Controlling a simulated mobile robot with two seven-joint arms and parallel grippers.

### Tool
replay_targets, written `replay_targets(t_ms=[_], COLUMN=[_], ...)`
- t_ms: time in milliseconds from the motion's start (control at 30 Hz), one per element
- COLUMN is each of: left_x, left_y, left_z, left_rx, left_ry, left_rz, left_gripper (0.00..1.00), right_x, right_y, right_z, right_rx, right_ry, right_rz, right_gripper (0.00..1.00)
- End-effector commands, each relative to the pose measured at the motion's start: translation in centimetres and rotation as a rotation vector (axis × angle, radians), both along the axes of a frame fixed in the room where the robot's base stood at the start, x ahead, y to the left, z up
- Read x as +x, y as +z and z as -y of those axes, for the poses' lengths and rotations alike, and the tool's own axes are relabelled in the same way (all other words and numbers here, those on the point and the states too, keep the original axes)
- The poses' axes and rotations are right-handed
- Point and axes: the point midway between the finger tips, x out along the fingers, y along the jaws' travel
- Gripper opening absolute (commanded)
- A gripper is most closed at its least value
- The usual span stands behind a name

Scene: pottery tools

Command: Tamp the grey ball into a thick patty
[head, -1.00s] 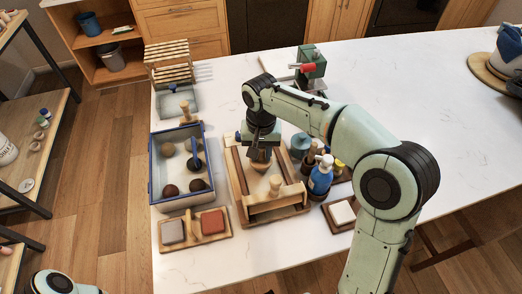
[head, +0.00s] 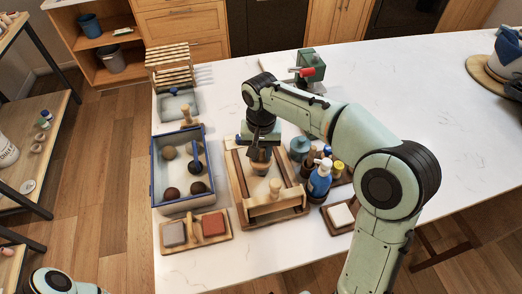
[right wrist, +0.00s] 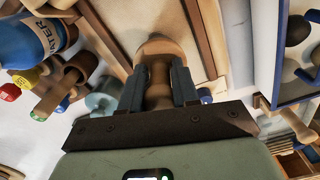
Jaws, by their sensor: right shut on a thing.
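My right gripper (head: 262,143) is above the middle of a wooden tray-like board (head: 238,188). It is shut on the handle of a wooden tamper (head: 260,158). The right wrist view shows the tamper (right wrist: 158,50) with its handle between the two dark fingers and its wider round end beyond the fingertips. I cannot tell whether that end touches anything. No grey ball shows clearly on the board; the tamper and gripper hide the spot below them. Only a link of my left arm shows at the bottom left; its gripper is out of view.
A blue-rimmed bin (head: 152,180) with several balls and a blue-handled tool stands left of the board. In front are a holder with grey and red blocks (head: 213,224). A blue bottle (head: 319,180) and small jars crowd the right side.

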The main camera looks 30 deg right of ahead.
Motion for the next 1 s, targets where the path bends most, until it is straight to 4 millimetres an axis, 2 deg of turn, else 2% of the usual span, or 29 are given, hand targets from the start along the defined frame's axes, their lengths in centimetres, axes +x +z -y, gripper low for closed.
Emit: replay_targets(t_ms=[1000], left_x=[-0.8], left_y=[-1.2], left_z=[0.0], left_rx=[0.000], left_ry=[0.000], left_rz=[-0.009], left_gripper=[0.43], right_x=[0.0], right_y=[-2.2], right_z=[0.0], right_rx=[0.000], right_ry=[0.000], right_rz=[-0.001], right_gripper=[0.00])
